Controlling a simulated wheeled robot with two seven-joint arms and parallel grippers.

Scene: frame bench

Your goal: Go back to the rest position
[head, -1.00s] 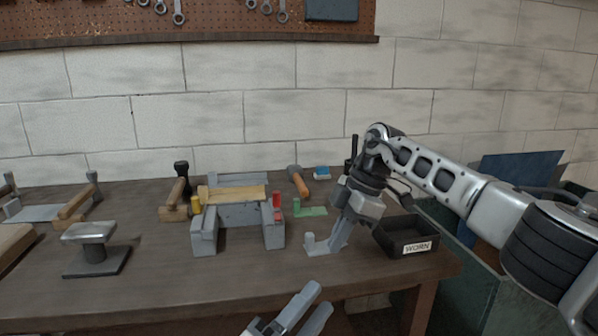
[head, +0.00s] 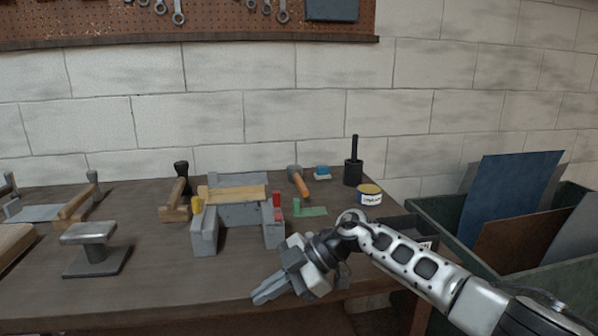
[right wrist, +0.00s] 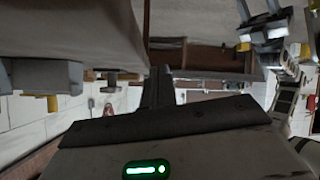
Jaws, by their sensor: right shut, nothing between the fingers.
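My right gripper (head: 258,297) is near the front edge of the bench, in front of the grey fixture (head: 205,238). Its fingers are together and nothing shows between them. In the right wrist view the shut dark fingers (right wrist: 160,88) stand up at the middle. My right arm comes in from the lower right and passes in front of the black bin (head: 412,228), hiding much of it. My left gripper is not seen in the head view.
The grey fixture holds a wooden strip, with yellow and red pieces at its sides. A small anvil-like stand (head: 92,250) is left. A green crate (head: 440,200) stands right.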

